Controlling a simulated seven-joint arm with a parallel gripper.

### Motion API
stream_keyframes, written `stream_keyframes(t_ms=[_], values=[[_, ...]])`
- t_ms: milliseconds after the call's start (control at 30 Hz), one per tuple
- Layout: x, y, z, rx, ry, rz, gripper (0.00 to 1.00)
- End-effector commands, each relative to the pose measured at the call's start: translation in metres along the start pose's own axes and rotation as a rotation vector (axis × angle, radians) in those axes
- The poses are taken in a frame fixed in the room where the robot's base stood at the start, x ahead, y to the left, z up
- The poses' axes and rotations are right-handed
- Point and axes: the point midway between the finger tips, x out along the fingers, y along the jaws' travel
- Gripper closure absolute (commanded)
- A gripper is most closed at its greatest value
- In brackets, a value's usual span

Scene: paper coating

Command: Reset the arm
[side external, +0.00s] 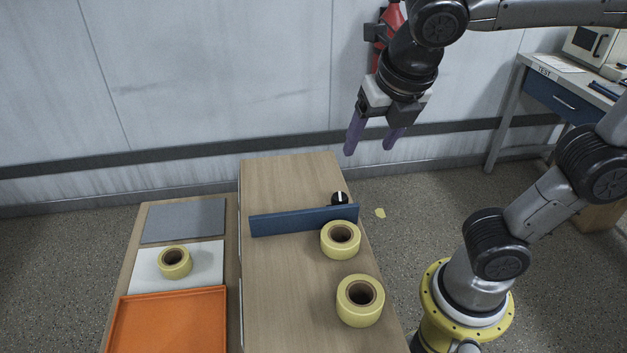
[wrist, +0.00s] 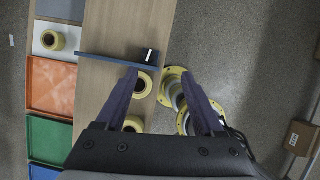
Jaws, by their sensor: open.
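My gripper (side external: 369,139) hangs in the air above the far right of the wooden table, near the wall. Its two purple fingers are apart with nothing between them, and they also show apart in the wrist view (wrist: 164,95). My arm is raised and bent over from the right in the side view. The gripper touches nothing that I can see.
A wooden table (side external: 289,180) holds a blue divider (side external: 300,221), a small black item (side external: 339,198) and two yellow rolls (side external: 340,239) (side external: 360,300). A lower left surface has grey (side external: 184,218), white (side external: 208,258) and orange (side external: 170,322) areas, with another roll (side external: 175,262) on the white.

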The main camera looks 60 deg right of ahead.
Motion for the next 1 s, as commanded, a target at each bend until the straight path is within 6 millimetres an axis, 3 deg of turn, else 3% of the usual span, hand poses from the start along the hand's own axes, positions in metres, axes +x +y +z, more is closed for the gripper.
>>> stream_keyframes(t_ms=[67,200,400,700,833,1000], values=[[0.003,-0.022,0.003,0.11,0.006,-0.002,0.3],[0.01,-0.05,-0.004,0.498,0.033,0.025,0.3],[0.021,-0.069,-0.02,1.095,0.082,0.072,0.3],[0.035,-0.072,-0.041,1.974,0.216,0.122,0.3],[0.039,-0.065,-0.046,2.246,0.287,0.111,0.3],[0.04,-0.06,-0.045,2.452,0.335,0.102,0.3]])
